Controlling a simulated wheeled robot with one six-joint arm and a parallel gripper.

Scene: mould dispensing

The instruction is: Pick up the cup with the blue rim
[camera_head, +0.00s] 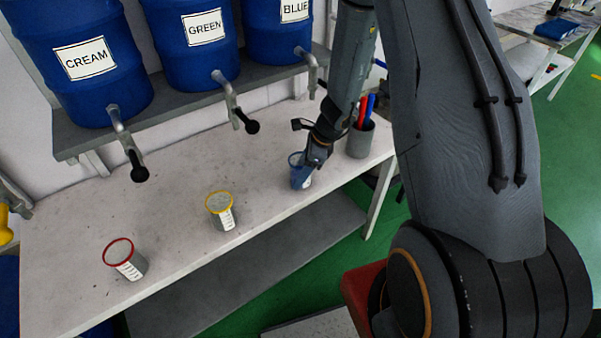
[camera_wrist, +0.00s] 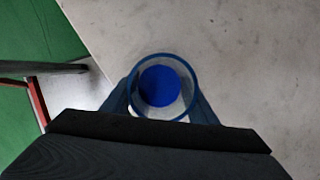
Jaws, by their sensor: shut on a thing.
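The cup with the blue rim (camera_head: 306,183) is on the right part of the white table, close to its front edge. My gripper (camera_head: 304,170) is at the cup and shut on it, partly covering it in the head view. In the wrist view the blue-rimmed cup (camera_wrist: 162,88) is seen from above, with blue at its bottom. The fingers (camera_wrist: 160,106) lie on its left and right sides. I cannot tell whether the cup touches the table.
A yellow-rimmed cup (camera_head: 221,212) and a red-rimmed cup (camera_head: 125,261) stand on the table (camera_head: 75,225) to the left. A pen holder (camera_head: 360,141) stands close to the right of my gripper. Blue barrels with taps (camera_head: 238,115) overhang the table's back.

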